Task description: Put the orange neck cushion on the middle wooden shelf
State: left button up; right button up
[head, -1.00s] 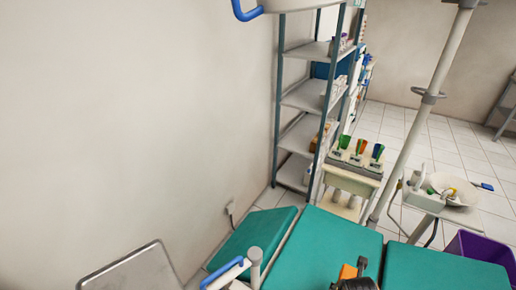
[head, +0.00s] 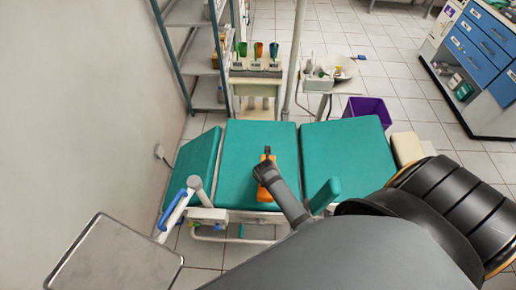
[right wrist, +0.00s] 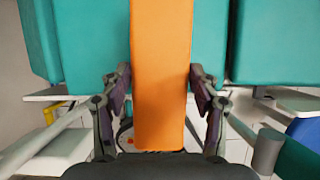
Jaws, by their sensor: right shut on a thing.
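The orange neck cushion (head: 266,178) is over the middle teal pad of the dental chair (head: 238,150). In the right wrist view the orange cushion (right wrist: 160,60) is a long block between both fingers. My right gripper (right wrist: 160,92) is shut on it, one finger pressed to each side. In the head view my right arm reaches in from the lower right and partly covers the cushion. I cannot tell whether the cushion touches the pad. No shelf that is clearly wooden shows; a grey shelf rack (head: 205,59) stands along the left wall. My left gripper is out of view.
A cart (head: 257,88) with coloured tools stands behind the chair, beside a pole and a basin (head: 343,72). A purple bin (head: 367,110) is behind its right part. A metal tray (head: 115,262) juts in at lower left. Blue-fronted cabinets (head: 485,45) stand right; tiled floor between is clear.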

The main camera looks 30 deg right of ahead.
pick_arm(q)
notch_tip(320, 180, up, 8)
jog(key=p, duration=0.6)
pick_arm(e)
jog(key=w+a, duration=0.2)
jog(key=a, duration=0.3)
pick_arm(q)
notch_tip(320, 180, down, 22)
jog(key=b, duration=2.1)
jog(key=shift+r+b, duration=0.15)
jog(key=shift+b, duration=0.25)
pick_arm(e)
jog(key=w+d+f, duration=0.6)
jog(key=w+f, duration=0.2)
jog(key=w, duration=0.4)
jog(key=shift+f, duration=0.35)
jog(key=f+b, duration=0.2)
jog(key=b, duration=0.1)
jog(key=f+b, duration=0.2)
jog(key=shift+w+d, duration=0.1)
jog(key=shift+w, duration=0.2)
jog(key=shift+r, duration=0.2)
jog(key=o, duration=1.2)
jog(key=shift+f, duration=0.15)
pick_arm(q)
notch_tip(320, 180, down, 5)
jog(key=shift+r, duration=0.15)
